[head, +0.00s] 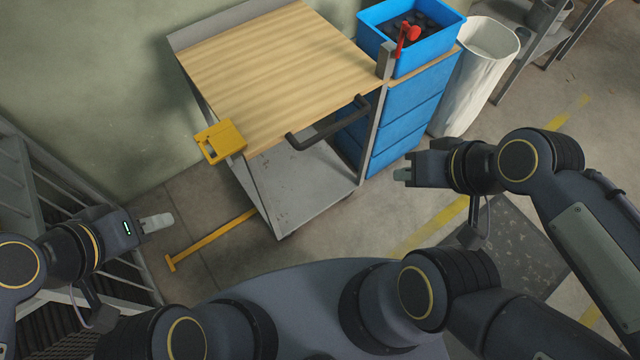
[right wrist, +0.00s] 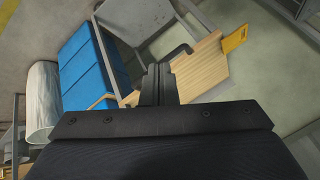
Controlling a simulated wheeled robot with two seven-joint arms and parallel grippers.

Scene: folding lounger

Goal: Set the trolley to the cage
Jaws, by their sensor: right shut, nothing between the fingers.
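The trolley has a wooden top (head: 270,70), a grey metal lower shelf (head: 300,180) and a black push handle (head: 330,125) on its near side. It stands in front of me, and its top also shows in the right wrist view (right wrist: 203,70). At the left is a grey barred metal frame (head: 30,180), perhaps the cage; it is partly cut off. My left gripper (head: 170,219) is empty near that frame, apart from the trolley; its jaw gap is unclear. My right gripper (head: 400,174) is shut and empty, right of the handle and not touching it.
A yellow block (head: 220,141) sits at the trolley's near-left corner. A blue drawer cabinet (head: 405,120) with a blue bin (head: 430,50) stands close on the right, beside a white bin (head: 470,80). A yellow T-shaped strip (head: 212,237) lies at floor level.

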